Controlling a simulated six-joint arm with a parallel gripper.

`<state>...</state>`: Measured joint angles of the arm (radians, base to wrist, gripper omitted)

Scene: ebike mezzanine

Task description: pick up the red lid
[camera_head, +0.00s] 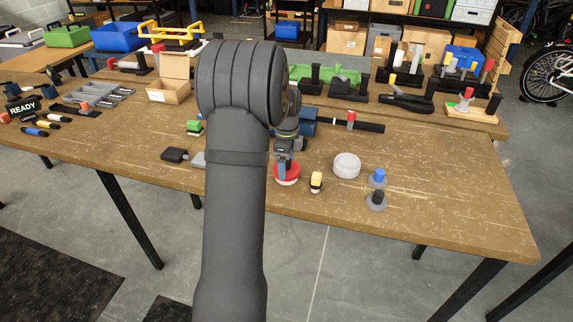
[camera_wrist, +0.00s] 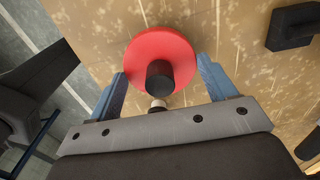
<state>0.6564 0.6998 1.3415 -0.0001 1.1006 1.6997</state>
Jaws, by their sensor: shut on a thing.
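The red lid (camera_wrist: 150,48) is a round red disc with a black knob (camera_wrist: 160,76). In the head view the lid (camera_head: 285,170) shows just under my gripper (camera_head: 284,160), near the front of the wooden table. A pale edge shows under the red. My arm hides part of the table beside it, and I cannot tell whether the lid is clear of the surface.
A small yellow and black object (camera_head: 316,182) stands close to the lid's right. Beyond it are a white round dish (camera_head: 347,165), a blue-knobbed disc (camera_head: 377,178) and a black-knobbed disc (camera_head: 376,201). A black block (camera_head: 175,155) lies left. The front right tabletop (camera_head: 450,215) is clear.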

